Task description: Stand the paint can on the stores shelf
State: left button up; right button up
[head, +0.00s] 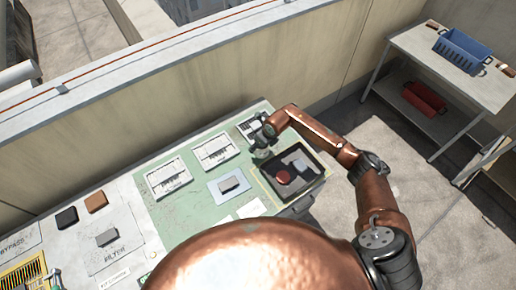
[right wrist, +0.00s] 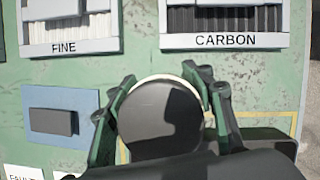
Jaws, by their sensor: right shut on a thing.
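My right gripper (head: 263,148) is above the far part of the green bench. In the right wrist view its green fingers (right wrist: 163,105) are shut around a round, dark-topped thing with a cream rim, which I take to be the paint can (right wrist: 160,118). The lower part of the can is hidden. The can is hard to make out in the head view. The pale stores shelf unit (head: 405,40) stands at the far right, with a top board and a lower board.
A blue basket (head: 461,50) stands on the unit's top and a red container (head: 425,98) on its lower board. A black tray (head: 262,180) with a red round thing (head: 283,176) lies beside my right gripper. Labelled filter panels line the bench. A parapet wall runs behind.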

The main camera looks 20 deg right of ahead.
jog(key=shift+w+d+f, duration=0.15)
jog(key=shift+w+f, duration=0.15)
jog(key=shift+f, duration=1.5)
jog(key=shift+f, duration=0.2)
jog(key=o, duration=1.7)
jog(key=shift+r, duration=0.1)
